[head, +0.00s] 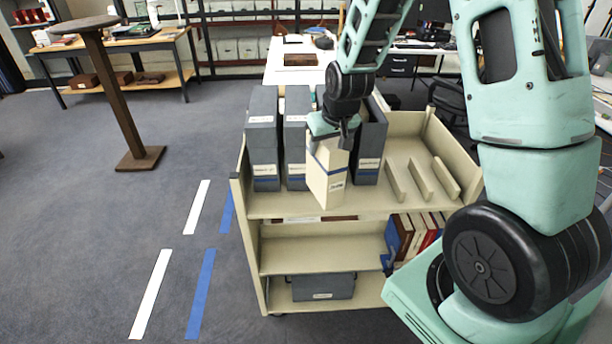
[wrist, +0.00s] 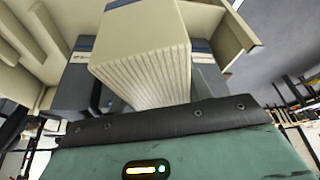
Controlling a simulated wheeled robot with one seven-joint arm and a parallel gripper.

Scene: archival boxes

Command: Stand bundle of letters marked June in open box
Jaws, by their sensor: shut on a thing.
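My gripper (head: 334,134) is shut on a cream bundle of letters (head: 327,178) with a blue band and a small white label too small to read. The bundle hangs slightly tilted in front of the grey boxes, above the front part of the cart's top shelf. In the wrist view the bundle (wrist: 150,65) shows its many stacked edges; the fingertips are not clear there. A grey box (head: 369,150) stands just right of the bundle; its dark top looks open. My gripper and the bundle partly hide it.
Two more grey boxes (head: 263,140) (head: 296,140) stand on the left of the cream cart's top shelf (head: 285,207). Several cream upright dividers (head: 420,180) are on its right. Lower shelves hold books (head: 415,232) and a grey box (head: 322,287).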

